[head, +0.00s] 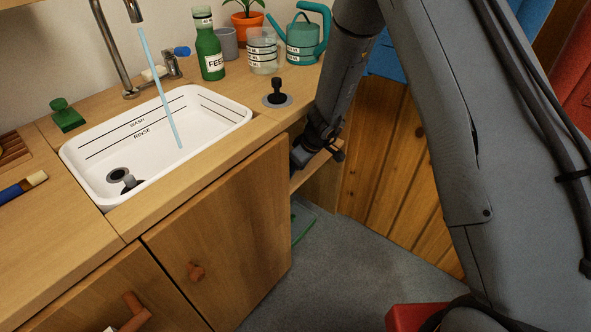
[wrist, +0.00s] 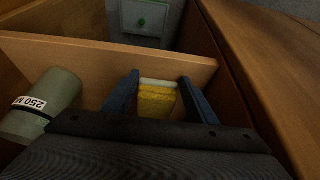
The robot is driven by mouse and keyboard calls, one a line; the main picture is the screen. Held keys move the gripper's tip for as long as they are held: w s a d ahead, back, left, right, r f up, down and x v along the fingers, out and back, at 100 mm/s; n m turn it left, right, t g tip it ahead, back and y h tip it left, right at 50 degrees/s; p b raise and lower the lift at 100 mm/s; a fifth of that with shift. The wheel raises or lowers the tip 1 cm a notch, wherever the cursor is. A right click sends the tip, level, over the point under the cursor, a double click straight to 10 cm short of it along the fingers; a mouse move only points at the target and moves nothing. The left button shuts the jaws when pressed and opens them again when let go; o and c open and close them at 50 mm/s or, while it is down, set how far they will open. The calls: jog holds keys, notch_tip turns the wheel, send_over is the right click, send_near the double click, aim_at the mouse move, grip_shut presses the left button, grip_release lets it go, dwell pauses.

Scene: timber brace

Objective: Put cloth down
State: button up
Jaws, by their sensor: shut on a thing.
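The cloth (wrist: 157,101), a folded yellow pad with a pale strip along its far edge, sits between the two blue fingers of my gripper (wrist: 158,92) in the wrist view. The fingers are shut on it. A wooden board (wrist: 60,53), perhaps a shelf, lies just beyond and around the fingertips. I cannot tell whether the cloth touches it. In the head view my gripper (head: 303,157) reaches low at the cabinet opening below the counter. Its fingertips are unclear there and the cloth is hidden.
A pale green container (wrist: 42,108) marked 250 stands or lies left of my gripper. The open cabinet door (head: 225,235) stands left of my arm. Above are the white sink (head: 215,108), a green bottle (head: 208,52) and a watering can (head: 301,43).

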jog(key=shift+f, duration=0.1)
jog(key=o, duration=1)
jog(key=shift+r, duration=0.2)
jog(key=shift+p+v, duration=0.6)
jog(key=shift+v, duration=5.4)
jog(key=shift+d, duration=0.1)
